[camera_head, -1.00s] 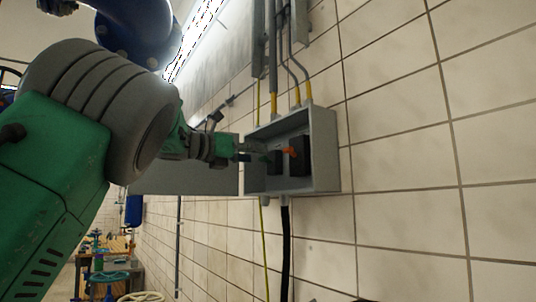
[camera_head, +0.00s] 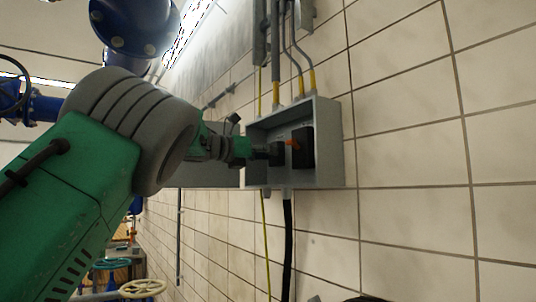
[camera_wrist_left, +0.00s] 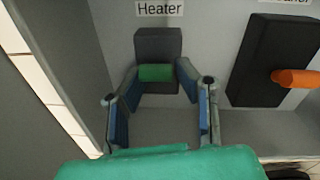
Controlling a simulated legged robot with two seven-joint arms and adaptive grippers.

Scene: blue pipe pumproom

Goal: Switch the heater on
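The heater switch is a dark box (camera_wrist_left: 158,45) with a green handle (camera_wrist_left: 156,73), under a label reading "Heater" (camera_wrist_left: 159,9) in the left wrist view. In the head view its dark box (camera_head: 277,153) sits inside an open grey wall box (camera_head: 329,145). My left gripper (camera_wrist_left: 158,84) is open, with one finger on each side of the green handle, close to its ends. Whether the fingers touch it, I cannot tell. The left gripper (camera_head: 258,154) reaches into the wall box from the left in the head view. My right gripper is not in view.
A second black switch (camera_wrist_left: 280,60) with an orange handle (camera_wrist_left: 297,78) is just right of the heater switch; its label is cut off. The grey box door (camera_head: 212,175) hangs open to the left. Conduits (camera_head: 283,50) run up the tiled wall, which is clear to the right.

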